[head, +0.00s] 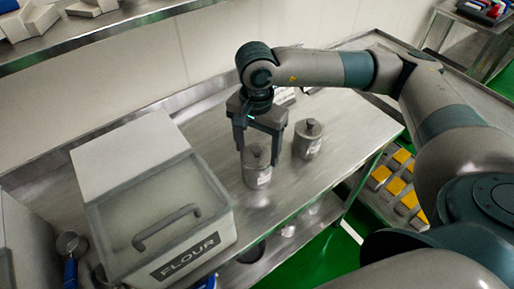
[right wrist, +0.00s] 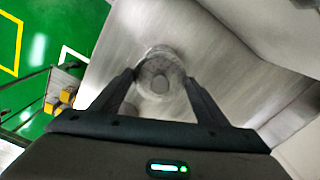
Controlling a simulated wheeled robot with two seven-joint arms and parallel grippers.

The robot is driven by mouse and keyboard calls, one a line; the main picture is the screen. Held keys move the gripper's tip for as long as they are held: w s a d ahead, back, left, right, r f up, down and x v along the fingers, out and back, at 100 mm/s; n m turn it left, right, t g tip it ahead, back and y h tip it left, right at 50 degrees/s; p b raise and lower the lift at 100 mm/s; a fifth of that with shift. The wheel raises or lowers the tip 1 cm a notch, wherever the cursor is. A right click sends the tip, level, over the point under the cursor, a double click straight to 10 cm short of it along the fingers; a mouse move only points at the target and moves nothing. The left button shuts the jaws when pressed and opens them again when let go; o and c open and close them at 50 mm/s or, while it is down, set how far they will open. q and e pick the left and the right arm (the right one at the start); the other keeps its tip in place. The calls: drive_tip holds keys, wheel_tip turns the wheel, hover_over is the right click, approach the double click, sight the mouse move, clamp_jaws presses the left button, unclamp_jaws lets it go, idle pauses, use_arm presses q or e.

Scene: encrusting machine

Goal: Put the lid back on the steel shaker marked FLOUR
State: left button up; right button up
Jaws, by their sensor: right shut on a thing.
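A steel shaker (head: 257,177) with a small pale label stands on the steel table, directly below my right gripper. The label is too small to read. My right gripper (head: 258,148) points down with its fingers on either side of a round steel lid (head: 256,154), at the top of this shaker. In the right wrist view the lid (right wrist: 159,77) shows from above between the fingertips, with a round knob in its middle. I cannot tell whether the lid is seated or just above the rim. My left gripper is not in view.
A second steel shaker (head: 308,140) with a knobbed lid stands just right of the gripper. A large bin marked FLOUR (head: 160,215) with a handle stands to the left. A blue-handled steel tool (head: 70,247) is at far left. The table's right edge is near.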

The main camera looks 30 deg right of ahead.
idle(0.4)
idle(0.3)
drive_tip(key=o, duration=1.4)
drive_tip(key=shift+r, duration=0.1)
drive_tip(key=shift+r+p, duration=0.65)
drive_tip(key=shift+r, duration=2.75)
clamp_jaws()
drive_tip(key=shift+f, duration=0.2)
